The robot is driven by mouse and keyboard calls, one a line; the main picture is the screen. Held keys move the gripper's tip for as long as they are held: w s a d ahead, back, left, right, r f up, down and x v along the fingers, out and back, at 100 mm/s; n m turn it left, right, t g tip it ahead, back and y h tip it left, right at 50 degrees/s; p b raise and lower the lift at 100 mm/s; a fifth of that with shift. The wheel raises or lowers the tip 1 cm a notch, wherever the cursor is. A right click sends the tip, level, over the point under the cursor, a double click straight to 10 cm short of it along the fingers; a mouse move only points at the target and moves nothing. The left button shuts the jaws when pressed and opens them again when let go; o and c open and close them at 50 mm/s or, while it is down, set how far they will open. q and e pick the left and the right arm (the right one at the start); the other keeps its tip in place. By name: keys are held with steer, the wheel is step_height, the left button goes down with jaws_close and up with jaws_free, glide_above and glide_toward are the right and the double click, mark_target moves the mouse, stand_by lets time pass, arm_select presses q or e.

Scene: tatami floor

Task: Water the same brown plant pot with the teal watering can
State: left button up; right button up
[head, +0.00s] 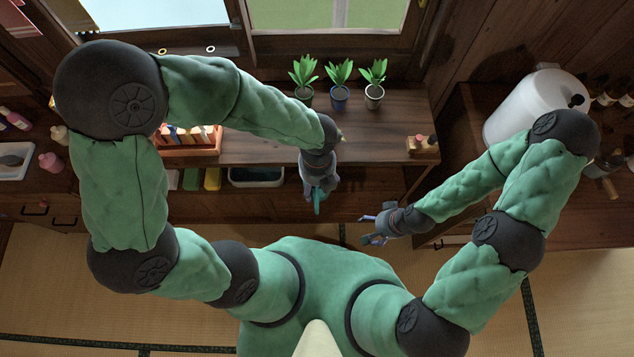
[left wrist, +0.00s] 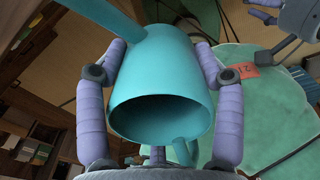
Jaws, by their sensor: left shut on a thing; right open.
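The teal watering can (left wrist: 160,70) fills the left wrist view, its dark open mouth facing the camera and its spout at upper left. My left gripper (head: 316,188) is shut around its sides; in the head view only a small part of the can (head: 317,207) shows, in front of the shelf. My right gripper (head: 371,228) is open and empty, to the right of the can and lower in the picture. Three potted plants stand on the shelf top: a dark pot (head: 304,94), a blue pot (head: 340,98) and a pale grey pot (head: 374,97). I cannot tell which pot is brown.
The wooden shelf (head: 270,145) runs under the windows. A white container (head: 535,100) stands on the right cabinet.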

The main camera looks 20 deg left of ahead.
arm_select(q)
steer(key=shift+w+a+f+g+b, duration=0.2)
steer(key=shift+w+f, duration=0.25)
steer(key=shift+w, duration=0.15)
steer(key=shift+w+a+f+g+b, duration=0.1)
steer(key=shift+w+f+g, duration=0.1)
steer(key=shift+w+f, duration=0.3)
steer(key=shift+w+a+f+g+h+p, duration=0.1)
steer(key=shift+w+f+g+h+p, duration=0.1)
steer(key=shift+w+g+h+p, duration=0.3)
steer(key=shift+s, duration=0.1)
steer(key=shift+s, duration=0.1)
steer(key=shift+s+r+g+p, duration=0.15)
steer(key=shift+r+g+p, duration=0.5)
steer(key=shift+p, duration=1)
steer(key=shift+r+g+p, duration=1.05)
steer(key=shift+r+p, duration=0.15)
steer(key=shift+p, duration=1.15)
steer(key=shift+f, duration=0.15)
stand_by(1.0)
